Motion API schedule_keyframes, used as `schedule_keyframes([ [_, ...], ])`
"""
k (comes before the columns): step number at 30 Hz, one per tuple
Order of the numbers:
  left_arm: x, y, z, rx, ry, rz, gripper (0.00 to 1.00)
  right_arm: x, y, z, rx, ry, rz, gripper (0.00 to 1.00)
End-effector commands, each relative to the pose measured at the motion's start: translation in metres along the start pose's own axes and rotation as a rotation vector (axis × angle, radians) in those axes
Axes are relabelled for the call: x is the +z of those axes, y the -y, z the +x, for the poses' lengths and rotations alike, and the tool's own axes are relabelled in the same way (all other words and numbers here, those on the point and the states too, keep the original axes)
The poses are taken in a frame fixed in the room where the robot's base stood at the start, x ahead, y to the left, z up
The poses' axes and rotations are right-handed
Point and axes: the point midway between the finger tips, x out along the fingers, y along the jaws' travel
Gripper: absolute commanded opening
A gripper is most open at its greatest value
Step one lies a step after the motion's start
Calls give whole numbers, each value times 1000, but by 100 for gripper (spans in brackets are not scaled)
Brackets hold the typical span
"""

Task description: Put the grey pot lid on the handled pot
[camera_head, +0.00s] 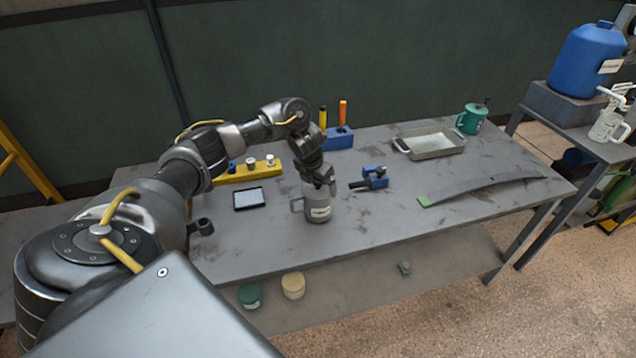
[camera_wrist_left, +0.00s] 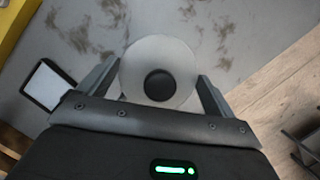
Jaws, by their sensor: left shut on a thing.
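The handled pot (camera_head: 318,209) is a grey pot with a white label and a side handle on its left. It stands upright near the front middle of the table. My left gripper (camera_head: 322,180) points down right over the pot's top. In the left wrist view, the grey pot lid (camera_wrist_left: 146,62), a pale round disc with a black knob, lies between the fingers of my left gripper (camera_wrist_left: 160,85), which is shut on it. In the head view the gripper hides most of the lid, so I cannot tell whether it touches the pot's rim. My right gripper is not in view.
Behind the pot are a yellow block with knobs (camera_head: 247,172), a blue holder (camera_head: 339,139) and a blue clamp-like tool (camera_head: 374,177). A black-framed tablet (camera_head: 249,199) lies left. A metal tray (camera_head: 430,143), a green mug (camera_head: 471,120) and a curved grey strip (camera_head: 483,187) are right.

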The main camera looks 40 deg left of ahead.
Motion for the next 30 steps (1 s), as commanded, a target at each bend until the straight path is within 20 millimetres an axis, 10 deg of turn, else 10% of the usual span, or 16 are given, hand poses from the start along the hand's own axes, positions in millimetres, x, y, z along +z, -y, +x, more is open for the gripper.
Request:
schedule_keyframes([
  [11, -1, 0, 3, 0, 1, 0, 64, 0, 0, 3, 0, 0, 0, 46],
  [12, -1, 0, 3, 0, 1, 0, 96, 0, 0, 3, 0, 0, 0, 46],
  [13, -1, 0, 3, 0, 1, 0, 100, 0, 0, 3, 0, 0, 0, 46],
  [30, 2, 0, -7, 0, 1, 0, 100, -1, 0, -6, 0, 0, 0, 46],
])
